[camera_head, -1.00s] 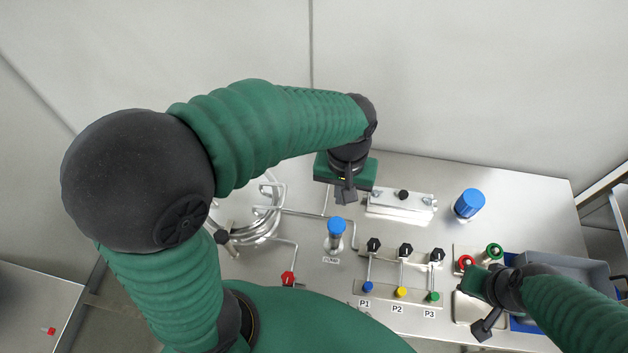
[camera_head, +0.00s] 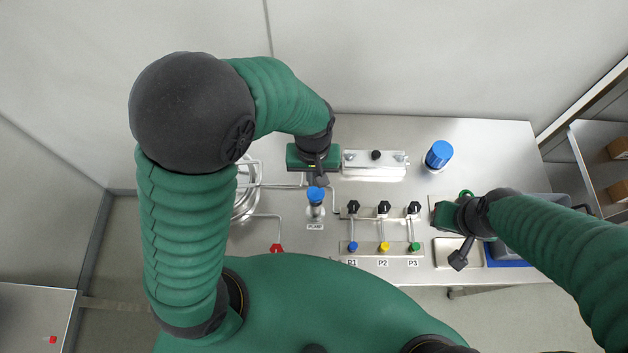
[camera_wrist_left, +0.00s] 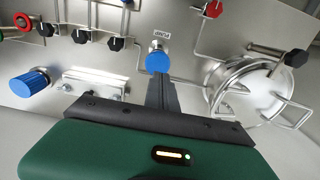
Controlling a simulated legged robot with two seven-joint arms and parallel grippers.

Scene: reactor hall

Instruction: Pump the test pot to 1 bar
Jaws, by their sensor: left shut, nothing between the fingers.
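The pump (camera_head: 315,200) has a blue knob on top and a PUMP label at its foot. It also shows in the left wrist view (camera_wrist_left: 158,60). My left gripper (camera_head: 320,180) is shut and empty, with its fingertips just behind the blue knob in the head view. In the left wrist view its fingers (camera_wrist_left: 160,88) point at the knob; I cannot tell whether they touch it. The metal test pot (camera_wrist_left: 252,88), with clamp bars, is right of the pump there; in the head view my left arm partly hides it. My right gripper (camera_head: 460,255) hangs at the right; its jaw state is unclear.
Valves P1, P2 and P3 with black knobs (camera_head: 384,207) stand right of the pump. A red valve knob (camera_head: 277,248) is left-front. A metal block (camera_head: 374,165) and a large blue knob (camera_head: 439,154) are behind.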

